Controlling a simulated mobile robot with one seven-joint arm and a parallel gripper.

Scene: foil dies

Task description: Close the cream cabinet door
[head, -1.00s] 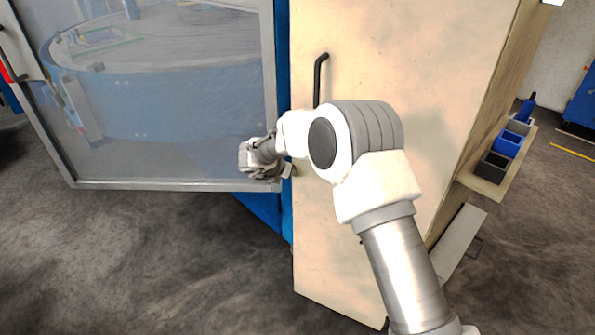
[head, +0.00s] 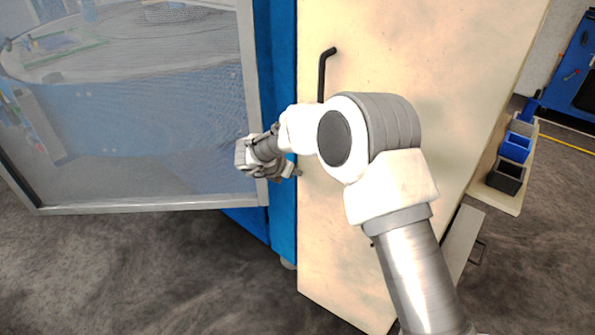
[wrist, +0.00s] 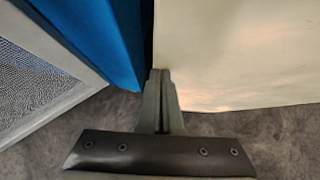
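The cream cabinet door (head: 450,70) is a tall pale panel with a black bar handle (head: 323,72) near its upper left edge. My arm crosses in front of it in the head view. My gripper (head: 297,174) is at the door's left edge, below the handle. In the wrist view my gripper's fingers (wrist: 160,74) are together, with only a thin dark line between them and nothing visible held. Their tips are at the lower left corner of the cream door (wrist: 230,50) in that picture; I cannot tell whether they touch it.
A grey-framed clear panel (head: 150,207) and a blue machine frame (head: 283,90) stand left of the door. On the right, a shelf (head: 484,191) holds blue and black bins (head: 515,147). Dark floor (head: 150,275) is open at the lower left.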

